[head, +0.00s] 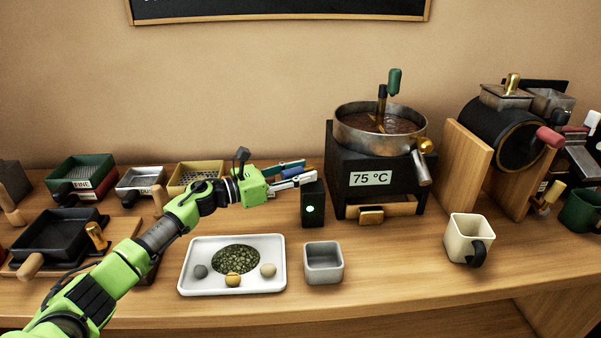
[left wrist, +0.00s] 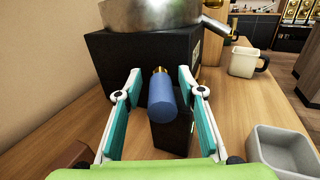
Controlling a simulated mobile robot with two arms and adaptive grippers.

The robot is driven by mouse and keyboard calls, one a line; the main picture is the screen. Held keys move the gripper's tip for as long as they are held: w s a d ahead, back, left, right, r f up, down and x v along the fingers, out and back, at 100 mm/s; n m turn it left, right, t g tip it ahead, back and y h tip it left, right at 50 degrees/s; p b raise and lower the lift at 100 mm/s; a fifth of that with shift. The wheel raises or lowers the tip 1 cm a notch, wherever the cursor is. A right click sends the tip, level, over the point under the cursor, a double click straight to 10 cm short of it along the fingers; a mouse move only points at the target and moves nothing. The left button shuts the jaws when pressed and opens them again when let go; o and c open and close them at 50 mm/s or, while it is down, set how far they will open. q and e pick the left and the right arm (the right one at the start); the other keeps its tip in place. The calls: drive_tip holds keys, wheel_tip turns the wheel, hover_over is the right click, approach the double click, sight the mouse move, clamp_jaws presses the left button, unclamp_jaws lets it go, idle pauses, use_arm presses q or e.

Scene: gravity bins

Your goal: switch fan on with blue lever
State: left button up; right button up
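My left gripper (head: 306,171) is at the small black switch box (head: 313,209), which has a lit green light on its front. In the left wrist view the gripper (left wrist: 161,115) is open, with one teal-padded finger on each side of the blue lever (left wrist: 162,98). The lever's rounded blue handle stands between the fingers, with gaps visible on both sides. It sits over the black box (left wrist: 173,133), with a brass part behind it. My right gripper is not in view.
A black roaster stand (head: 340,160) reading 75 °C, with a metal pan (head: 348,134), stands just right of the box. A grey cup (head: 323,274) and white tray (head: 190,280) are in front. A cream mug (head: 463,238) stands at right.

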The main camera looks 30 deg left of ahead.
use_arm(q)
drive_tip(key=shift+s+a, duration=0.15)
drive_tip(key=shift+s, duration=0.05)
drive_tip(key=v, duration=1.1)
drive_tip(key=shift+s+a, duration=0.2)
